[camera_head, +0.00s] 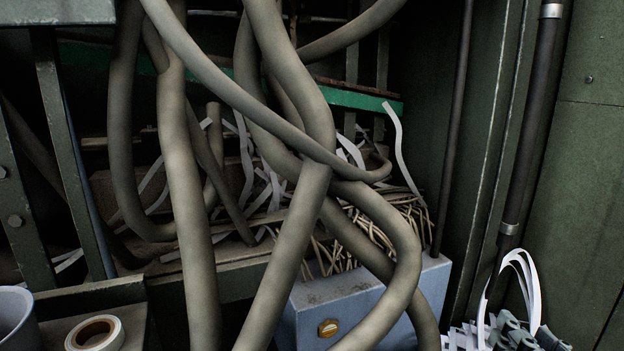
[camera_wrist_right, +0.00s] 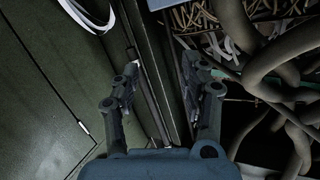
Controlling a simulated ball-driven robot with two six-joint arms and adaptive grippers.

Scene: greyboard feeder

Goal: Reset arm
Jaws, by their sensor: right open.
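My right gripper (camera_wrist_right: 160,62) shows in the wrist view, its two dark fingers spread apart with nothing between them. A dark vertical pipe lies behind the gap in that view. In the head view, blue-grey jointed parts (camera_head: 515,337) at the bottom right edge look like this gripper, cut off by the frame; its fingertips cannot be made out there. A white looped strip (camera_head: 528,275) stands just above these parts and also shows at the top left of the wrist view (camera_wrist_right: 90,12). My left gripper is in neither view.
Thick beige hoses (camera_head: 185,200) hang across the middle. Behind them lie loose pale strips and a bundle of thin sticks (camera_head: 375,230). A blue-grey box (camera_head: 310,310) with a brass fitting stands below. A tape roll (camera_head: 95,333) lies bottom left. A dark pipe (camera_head: 530,130) runs down the right.

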